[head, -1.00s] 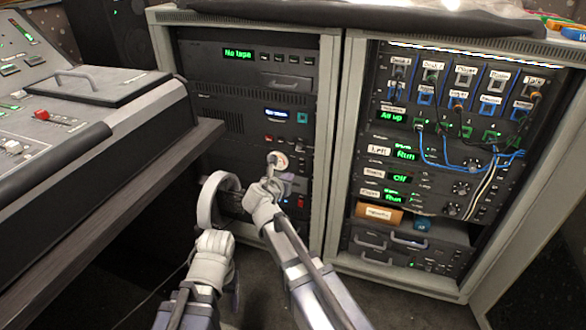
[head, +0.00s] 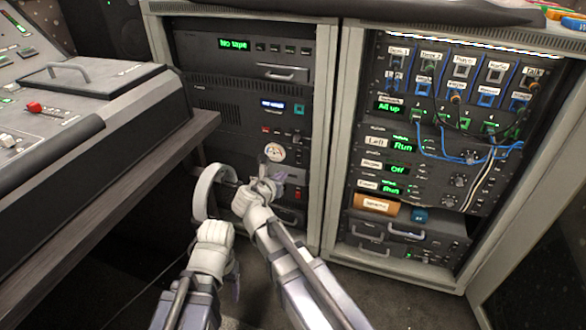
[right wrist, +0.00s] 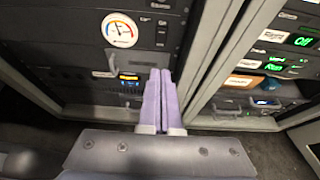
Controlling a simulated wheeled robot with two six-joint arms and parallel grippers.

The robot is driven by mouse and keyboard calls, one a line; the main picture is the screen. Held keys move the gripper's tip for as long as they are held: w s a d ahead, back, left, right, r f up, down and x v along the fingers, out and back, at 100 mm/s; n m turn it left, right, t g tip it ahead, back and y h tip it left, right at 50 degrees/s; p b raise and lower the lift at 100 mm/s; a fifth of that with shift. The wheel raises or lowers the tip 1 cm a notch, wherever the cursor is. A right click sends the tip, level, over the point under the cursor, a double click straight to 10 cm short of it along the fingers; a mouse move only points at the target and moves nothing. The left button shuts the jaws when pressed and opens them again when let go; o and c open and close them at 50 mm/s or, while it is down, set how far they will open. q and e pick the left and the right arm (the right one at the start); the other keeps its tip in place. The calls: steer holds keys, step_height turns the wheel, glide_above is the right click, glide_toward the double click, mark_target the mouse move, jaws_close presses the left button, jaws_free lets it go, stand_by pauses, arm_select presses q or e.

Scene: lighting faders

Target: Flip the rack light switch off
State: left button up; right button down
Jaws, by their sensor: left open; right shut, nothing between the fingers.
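The left rack has a panel with a round white gauge (head: 274,152) low on its front; the gauge also shows in the right wrist view (right wrist: 120,30). Small dark switches (right wrist: 161,32) sit right of the gauge there. I cannot tell which control is the rack light switch. A lit strip (head: 470,45) runs along the top of the right rack. My right gripper (head: 280,180) is shut and empty, in front of the left rack below the gauge. Its lavender fingers (right wrist: 160,78) are together in the right wrist view. My left gripper (head: 236,282) is open, low and partly hidden by its wrist.
A mixing console (head: 85,85) stands on a desk at the left. A pale ring-shaped thing (head: 203,190) is beside my right gripper. The right rack has green displays (head: 402,145) and loose patch cables (head: 455,160). A frame post (head: 332,150) separates the racks.

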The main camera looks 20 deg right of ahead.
steer(key=b, duration=0.4)
glide_toward(298, 161)
steer(key=x, duration=0.5)
steer(key=shift+w+d+f, duration=0.25)
steer(key=shift+w+d, duration=0.2)
steer(key=shift+w, duration=0.1)
